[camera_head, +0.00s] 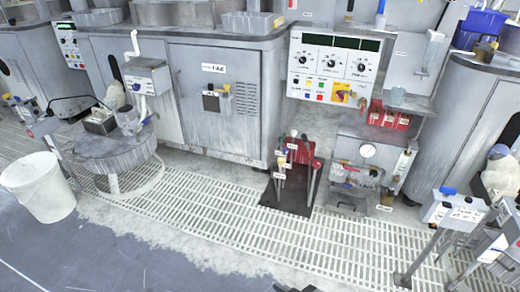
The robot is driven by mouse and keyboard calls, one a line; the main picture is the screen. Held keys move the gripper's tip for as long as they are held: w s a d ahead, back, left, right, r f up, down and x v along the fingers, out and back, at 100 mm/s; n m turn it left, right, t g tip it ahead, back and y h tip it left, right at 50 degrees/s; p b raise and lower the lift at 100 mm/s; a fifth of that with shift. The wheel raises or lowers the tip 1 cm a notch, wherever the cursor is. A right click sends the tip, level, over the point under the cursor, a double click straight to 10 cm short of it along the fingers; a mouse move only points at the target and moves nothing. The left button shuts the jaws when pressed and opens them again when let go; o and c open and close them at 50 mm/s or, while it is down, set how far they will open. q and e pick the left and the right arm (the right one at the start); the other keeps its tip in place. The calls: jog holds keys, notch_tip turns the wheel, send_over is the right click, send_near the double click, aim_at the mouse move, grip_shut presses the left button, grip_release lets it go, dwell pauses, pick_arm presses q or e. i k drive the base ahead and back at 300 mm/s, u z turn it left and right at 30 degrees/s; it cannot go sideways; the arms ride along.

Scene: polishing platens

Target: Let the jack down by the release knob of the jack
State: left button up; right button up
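A red device that looks like the jack (301,150) stands on a dark plate on the floor grating, in front of the grey cabinets. Upright levers or rods with small white tags rise around it. Its release knob is too small to pick out among these parts. Neither of my grippers can be made out in the head view. A small dark shape shows at the bottom edge, too cut off to identify.
A control panel (335,68) with dials hangs above and right of the jack. A gauge unit (368,151) stands close on its right. A white bin (38,187) and a round table (101,145) are at left. A post-mounted box (452,211) stands front right. Grating ahead is clear.

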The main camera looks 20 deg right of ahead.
aim_at(316, 164)
jog(key=u, duration=0.35)
jog(key=i, duration=1.35)
jog(key=z, duration=0.85)
jog(key=i, duration=1.05)
jog(key=z, duration=1)
jog(key=i, duration=0.6)
jog(key=z, duration=0.05)
